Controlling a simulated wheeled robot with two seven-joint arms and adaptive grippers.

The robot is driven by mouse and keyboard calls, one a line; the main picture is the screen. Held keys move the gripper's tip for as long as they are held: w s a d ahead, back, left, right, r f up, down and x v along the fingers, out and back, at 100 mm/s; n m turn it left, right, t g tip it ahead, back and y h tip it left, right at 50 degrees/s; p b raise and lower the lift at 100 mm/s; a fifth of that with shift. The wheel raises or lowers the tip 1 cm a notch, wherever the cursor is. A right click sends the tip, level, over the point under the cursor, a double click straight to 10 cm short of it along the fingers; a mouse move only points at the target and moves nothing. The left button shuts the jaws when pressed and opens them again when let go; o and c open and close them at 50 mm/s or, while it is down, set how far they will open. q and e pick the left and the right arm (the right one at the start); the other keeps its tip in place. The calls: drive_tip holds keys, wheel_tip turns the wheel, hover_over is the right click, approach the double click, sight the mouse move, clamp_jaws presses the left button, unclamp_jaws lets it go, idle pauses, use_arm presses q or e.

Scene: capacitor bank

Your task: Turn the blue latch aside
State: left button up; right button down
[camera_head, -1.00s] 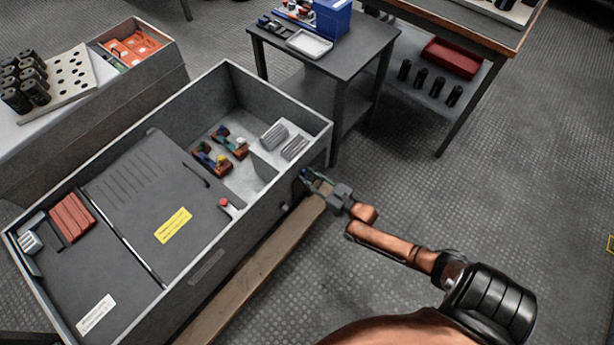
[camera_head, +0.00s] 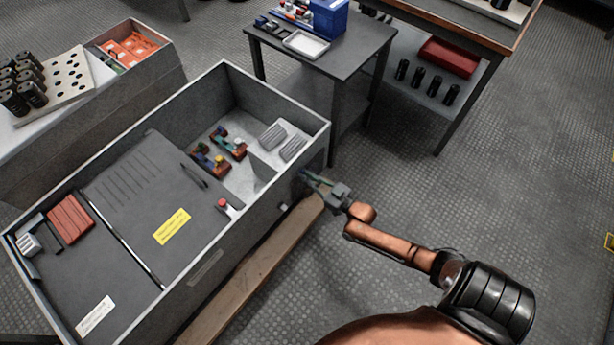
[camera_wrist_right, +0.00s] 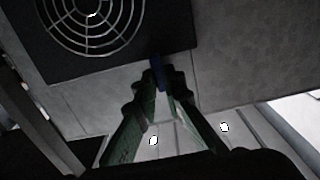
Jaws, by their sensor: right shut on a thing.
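The blue latch (camera_wrist_right: 157,72) shows in the right wrist view as a small upright blue tab at the edge of a black fan plate. My right gripper (camera_wrist_right: 163,78) is shut on it, with the green-sided fingertips closing around the tab. In the head view my right gripper (camera_head: 308,179) reaches the near right end of the grey cabinet (camera_head: 246,222), at its outer wall. The latch itself cannot be made out in the head view, where the fingers and the dark plate cover that spot. My left gripper is in neither view.
A round fan grille (camera_wrist_right: 92,18) lies beside the latch. A wooden plank (camera_head: 255,268) runs along the cabinet's front. A grey table (camera_head: 345,52) with a blue bin (camera_head: 329,17) stands behind.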

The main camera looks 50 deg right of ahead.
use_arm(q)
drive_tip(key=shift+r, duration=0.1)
use_arm(e)
drive_tip(key=n, duration=0.4)
drive_tip(key=n+p, duration=0.1)
drive_tip(key=n, duration=0.8)
drive_tip(key=shift+s+a+f+n, duration=0.1)
drive_tip(key=shift+a+f+n, duration=0.2)
drive_tip(key=shift+f, duration=0.05)
drive_tip(key=shift+n, duration=2)
use_arm(q)
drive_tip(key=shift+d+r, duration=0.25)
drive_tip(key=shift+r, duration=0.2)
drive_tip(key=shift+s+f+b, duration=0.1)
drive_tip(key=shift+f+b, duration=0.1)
drive_tip(key=shift+b, duration=0.1)
